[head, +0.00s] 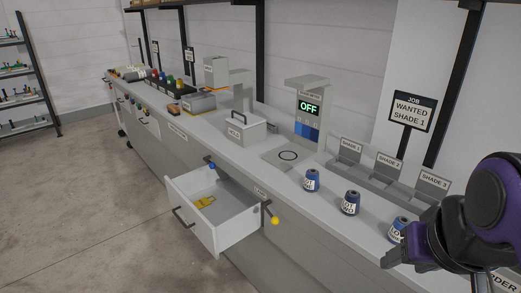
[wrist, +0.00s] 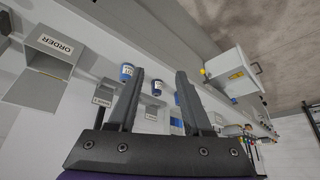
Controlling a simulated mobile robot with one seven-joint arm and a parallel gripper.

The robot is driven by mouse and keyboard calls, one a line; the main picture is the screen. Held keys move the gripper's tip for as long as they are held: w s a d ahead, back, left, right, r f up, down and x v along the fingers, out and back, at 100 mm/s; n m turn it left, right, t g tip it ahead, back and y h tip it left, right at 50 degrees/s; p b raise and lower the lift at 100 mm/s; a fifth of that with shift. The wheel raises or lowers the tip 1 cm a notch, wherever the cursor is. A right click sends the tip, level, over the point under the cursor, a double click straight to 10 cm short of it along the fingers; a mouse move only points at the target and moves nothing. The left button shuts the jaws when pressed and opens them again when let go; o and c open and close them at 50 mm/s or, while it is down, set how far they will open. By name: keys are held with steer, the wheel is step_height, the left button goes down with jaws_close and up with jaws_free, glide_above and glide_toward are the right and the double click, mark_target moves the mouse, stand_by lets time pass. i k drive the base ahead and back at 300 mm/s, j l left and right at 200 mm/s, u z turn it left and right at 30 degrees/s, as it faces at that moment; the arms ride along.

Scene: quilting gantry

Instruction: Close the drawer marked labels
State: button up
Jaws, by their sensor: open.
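A white drawer (head: 230,233) stands pulled out from the counter front in the head view, with a dark bar handle (head: 183,217) on its front and a yellow item (head: 205,201) inside. The small lettering on the counter edge beside it is too small to read surely. The drawer also shows in the wrist view (wrist: 228,62), at the upper right. My gripper (wrist: 159,72) is open and empty in the wrist view. In the head view my gripper is at the right, over the counter's front edge near the blue pots, well apart from the drawer.
A lever with a yellow knob (head: 275,221) sticks out just right of the drawer, and a blue knob (head: 212,165) is at its far side. Several blue pots (head: 351,203) stand on the counter (head: 235,155). The floor (head: 90,190) before the drawer is clear.

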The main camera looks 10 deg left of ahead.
mark_target(237, 213)
steer(key=u, duration=1.25)
